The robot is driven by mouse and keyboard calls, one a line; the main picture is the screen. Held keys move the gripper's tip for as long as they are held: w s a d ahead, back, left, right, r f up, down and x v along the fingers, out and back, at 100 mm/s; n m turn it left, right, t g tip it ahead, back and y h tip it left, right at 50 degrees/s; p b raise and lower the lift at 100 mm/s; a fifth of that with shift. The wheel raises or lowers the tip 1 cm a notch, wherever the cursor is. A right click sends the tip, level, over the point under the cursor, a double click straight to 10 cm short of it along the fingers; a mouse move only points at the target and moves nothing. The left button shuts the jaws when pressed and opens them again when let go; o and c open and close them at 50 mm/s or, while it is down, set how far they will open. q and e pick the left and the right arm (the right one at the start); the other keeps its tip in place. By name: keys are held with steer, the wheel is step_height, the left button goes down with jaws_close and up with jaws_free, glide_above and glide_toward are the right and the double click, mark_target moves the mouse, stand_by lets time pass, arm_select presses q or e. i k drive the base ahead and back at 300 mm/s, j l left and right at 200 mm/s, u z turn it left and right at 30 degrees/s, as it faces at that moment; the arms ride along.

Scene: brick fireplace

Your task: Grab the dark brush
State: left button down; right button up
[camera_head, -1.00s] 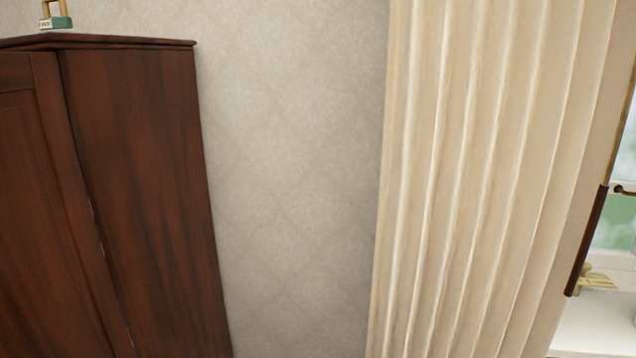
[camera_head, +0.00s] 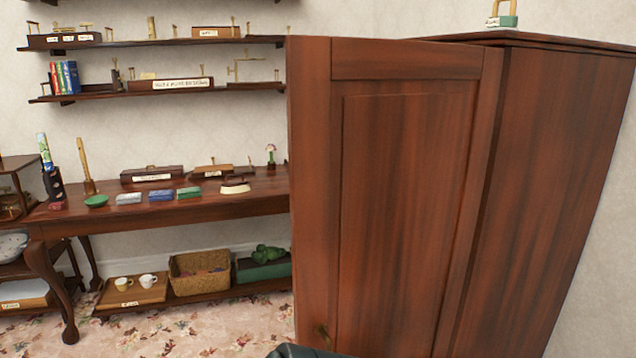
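A small brush-like object (camera_head: 235,186) with a dark top and a pale underside lies on the wooden side table (camera_head: 262,197), near the table's right end as seen. I cannot tell for sure that it is the dark brush. It stands apart from the boxes around it. No gripper is in view, so I see nothing held.
A tall wooden cabinet (camera_head: 405,200) fills the right half and hides the table's right end. A basket (camera_head: 200,272) sits below. Flowered carpet (camera_head: 190,330) in front looks clear.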

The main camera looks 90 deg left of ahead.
mark_target(233, 186)
steer(key=u, duration=3.3)
